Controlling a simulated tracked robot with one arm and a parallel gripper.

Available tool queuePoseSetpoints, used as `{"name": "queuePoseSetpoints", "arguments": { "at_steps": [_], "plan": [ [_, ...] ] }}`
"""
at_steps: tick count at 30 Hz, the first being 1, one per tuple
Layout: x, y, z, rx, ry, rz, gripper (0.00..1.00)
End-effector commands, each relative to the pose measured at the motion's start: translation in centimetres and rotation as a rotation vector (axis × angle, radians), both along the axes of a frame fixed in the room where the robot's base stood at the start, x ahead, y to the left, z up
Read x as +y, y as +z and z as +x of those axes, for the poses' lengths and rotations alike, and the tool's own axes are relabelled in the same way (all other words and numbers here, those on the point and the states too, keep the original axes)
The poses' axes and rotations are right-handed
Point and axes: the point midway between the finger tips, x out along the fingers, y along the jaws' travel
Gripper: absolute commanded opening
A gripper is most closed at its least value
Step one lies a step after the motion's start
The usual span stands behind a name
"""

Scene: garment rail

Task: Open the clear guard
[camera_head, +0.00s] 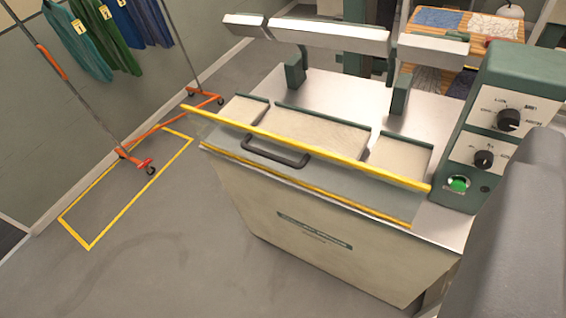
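The clear guard (345,181) is a see-through panel at the front of a steel and green press machine (345,243). A yellow bar (320,152) runs along its upper edge and a yellow strip (300,187) runs below it. A dark handle (275,152) sits on the guard, left of its middle. The guard stands in front of the padded pressing beds (322,130). Nothing touches the handle. My gripper is not in view. A dark grey part, probably of my arm, fills the lower right corner.
A control box (505,125) with two black knobs and a green button (459,184) stands at the machine's right. Raised pressing heads (330,36) hang behind. A garment rail (128,158) stands at the left wall. The floor (160,255) at the front left is clear.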

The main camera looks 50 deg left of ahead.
Motion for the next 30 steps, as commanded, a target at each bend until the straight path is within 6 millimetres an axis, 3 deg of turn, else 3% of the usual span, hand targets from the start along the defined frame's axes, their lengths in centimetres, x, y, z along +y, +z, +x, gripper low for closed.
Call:
{"name": "queuePoseSetpoints", "arguments": {
  "at_steps": [4, 7, 14, 18, 22, 26, 30],
  "plan": [
    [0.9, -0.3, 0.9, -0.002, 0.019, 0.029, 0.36],
    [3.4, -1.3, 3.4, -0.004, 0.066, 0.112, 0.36],
    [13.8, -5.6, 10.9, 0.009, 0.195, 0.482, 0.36],
    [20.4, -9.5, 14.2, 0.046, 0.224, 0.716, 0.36],
    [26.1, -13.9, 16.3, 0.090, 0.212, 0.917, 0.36],
    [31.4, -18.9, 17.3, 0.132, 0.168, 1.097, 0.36],
    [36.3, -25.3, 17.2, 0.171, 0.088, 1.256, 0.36]
  ]
}}
